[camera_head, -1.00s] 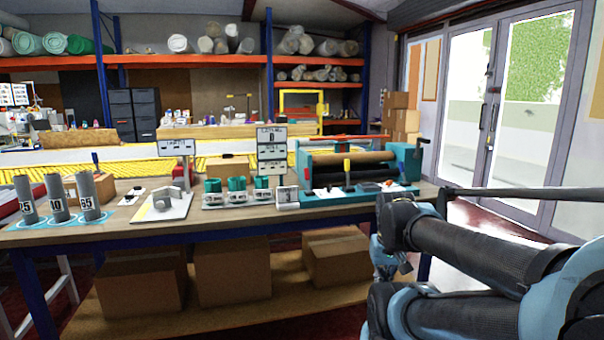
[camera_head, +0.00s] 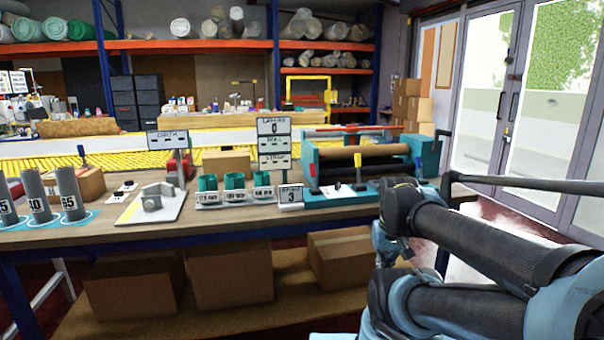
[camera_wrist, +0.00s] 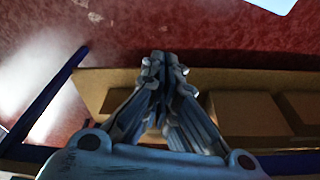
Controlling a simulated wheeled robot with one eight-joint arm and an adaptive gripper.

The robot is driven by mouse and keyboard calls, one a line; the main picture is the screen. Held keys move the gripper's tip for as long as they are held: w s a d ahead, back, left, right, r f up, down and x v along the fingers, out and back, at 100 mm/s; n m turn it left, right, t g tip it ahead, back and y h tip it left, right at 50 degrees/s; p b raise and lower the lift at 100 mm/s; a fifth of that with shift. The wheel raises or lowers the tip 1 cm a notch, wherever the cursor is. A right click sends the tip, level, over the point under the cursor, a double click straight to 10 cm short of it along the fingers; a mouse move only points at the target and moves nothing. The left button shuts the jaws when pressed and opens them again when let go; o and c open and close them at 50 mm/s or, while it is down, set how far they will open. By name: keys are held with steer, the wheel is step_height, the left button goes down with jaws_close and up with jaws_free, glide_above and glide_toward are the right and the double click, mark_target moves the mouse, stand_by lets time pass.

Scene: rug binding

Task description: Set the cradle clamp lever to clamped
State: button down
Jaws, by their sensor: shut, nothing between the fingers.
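The teal cradle machine (camera_head: 428,155) stands at the right end of the workbench in the head view, with a tan roller (camera_head: 345,152) across it. A small upright lever with a yellow handle (camera_head: 358,162) stands at its front on a white plate. I cannot tell for sure whether it is the clamp lever, nor read its setting. My gripper (camera_wrist: 160,58) shows in the wrist view, its fingertips together and empty, above red floor and away from the machine.
The workbench (camera_head: 235,227) holds grey tubes (camera_head: 70,193), a white plate with a grey fixture (camera_head: 150,203), teal cups (camera_head: 234,184) and a display sign (camera_head: 274,143). Cardboard boxes (camera_head: 232,274) fill the shelf below. Red floor lies beside the bench's right end.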

steer(key=w+r+n+h, duration=0.45)
steer(key=w+r, duration=0.35)
steer(key=w, duration=0.2)
steer(key=n+t+h, duration=0.4)
steer(key=n+t, duration=0.2)
steer(key=n, duration=0.2)
glide_toward(313, 170)
steer(key=shift+m, duration=0.25)
steer(key=s+d+f, duration=0.1)
steer(key=d, duration=0.2)
steer(key=s+d+f, duration=0.1)
steer(key=d, duration=0.2)
steer(key=d+f, duration=0.2)
steer(key=d, duration=0.1)
steer(key=shift+s+d, duration=0.2)
steer(key=shift+s, duration=0.2)
steer(key=w+a+r+n+t, duration=0.1)
steer(key=w+a+n+t, duration=0.1)
steer(key=a, duration=1.1)
steer(key=shift+w+a+r+n+t, duration=0.25)
steer(key=shift+w+n+t, duration=0.2)
steer(key=shift+w, duration=0.25)
steer(key=shift+h, duration=0.25)
steer(key=x, duration=1)
steer(key=shift+f, duration=0.1)
steer(key=shift+s+a, duration=0.15)
